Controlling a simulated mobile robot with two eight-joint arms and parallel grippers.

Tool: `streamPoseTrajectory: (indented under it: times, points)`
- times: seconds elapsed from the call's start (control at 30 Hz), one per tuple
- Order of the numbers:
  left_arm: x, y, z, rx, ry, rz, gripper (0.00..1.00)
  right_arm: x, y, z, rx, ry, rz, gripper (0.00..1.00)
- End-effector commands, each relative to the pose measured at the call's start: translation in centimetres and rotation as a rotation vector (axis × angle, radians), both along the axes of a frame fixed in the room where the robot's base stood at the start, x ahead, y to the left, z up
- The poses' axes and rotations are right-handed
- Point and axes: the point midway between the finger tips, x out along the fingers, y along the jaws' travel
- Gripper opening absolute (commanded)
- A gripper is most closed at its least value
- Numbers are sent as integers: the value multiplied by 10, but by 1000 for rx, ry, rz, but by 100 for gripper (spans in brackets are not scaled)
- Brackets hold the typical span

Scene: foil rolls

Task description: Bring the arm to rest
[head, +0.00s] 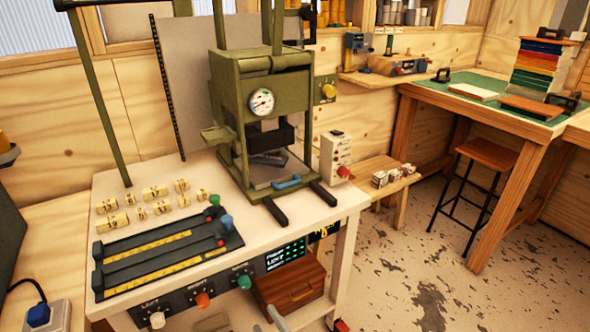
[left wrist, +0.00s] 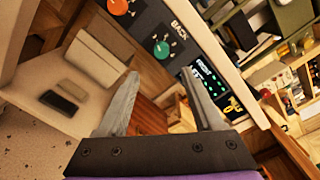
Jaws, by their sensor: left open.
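My left gripper (left wrist: 160,73) is open in the left wrist view, its two grey fingers spread with nothing held between them. In the head view only a small grey tip of my left gripper (head: 277,318) shows at the bottom edge, in front of the wooden box (head: 290,290) under the white bench. The wrist view looks at the bench's dark front panel (left wrist: 175,45), with its orange and green knobs, and the shelf below. My right gripper is in neither view.
The white bench (head: 150,175) carries a green press (head: 262,75) with a gauge, a dark rack (head: 165,250) with yellow scales, and several small brass blocks (head: 155,192). A stool (head: 487,155) and a green-topped table (head: 480,105) stand right. The floor (head: 415,270) between is open.

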Motion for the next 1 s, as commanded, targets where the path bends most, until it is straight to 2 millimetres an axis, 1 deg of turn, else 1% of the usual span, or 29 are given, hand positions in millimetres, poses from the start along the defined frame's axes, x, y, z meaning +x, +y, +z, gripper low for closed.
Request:
streamPoseTrajectory:
  times: [0.07,0.17,0.23,0.3,0.37,0.4,0.47,0.5,0.6,0.7,0.8,1.0]
  points:
    - [0,11,-2,-42,20,19,68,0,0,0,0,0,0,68]
    - [-4,39,-8,-167,70,77,68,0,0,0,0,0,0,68]
    - [-12,63,-16,-301,115,137,68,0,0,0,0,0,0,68]
    - [-26,86,-24,-456,154,210,68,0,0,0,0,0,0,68]
    - [-40,102,-31,-594,178,277,68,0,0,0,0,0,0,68]
    - [-52,110,-35,-689,189,321,68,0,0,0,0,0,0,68]
    - [-69,119,-40,-830,199,392,68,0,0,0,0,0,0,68]
    - [-82,123,-43,-927,200,441,68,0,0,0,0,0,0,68]
    - [-113,126,-47,-1161,189,560,68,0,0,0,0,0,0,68]
    - [-138,121,-48,-1366,162,664,68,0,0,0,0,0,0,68]
    - [-157,114,-47,-1539,126,750,68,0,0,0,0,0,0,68]
    - [-185,97,-40,-1828,44,896,68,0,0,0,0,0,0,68]
